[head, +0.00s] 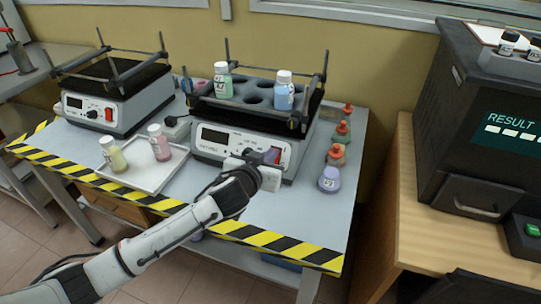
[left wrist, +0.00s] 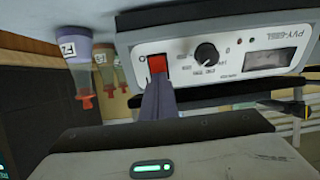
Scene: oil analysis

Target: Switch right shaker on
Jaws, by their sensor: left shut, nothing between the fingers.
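In the left wrist view, upside down, the shaker's panel (left wrist: 265,38) shows a dial (left wrist: 206,54) and a red rocker switch (left wrist: 157,64). The closed, empty fingertips (left wrist: 157,84) are right at the switch; I cannot tell whether they touch it. My right gripper is not in view.
The left shaker (head: 107,115) stands at the back left. A white tray (head: 140,178) holds two bottles. Several orange-capped flasks, including a purple one (head: 329,180), line the table's right side. Striped tape marks the front edge.

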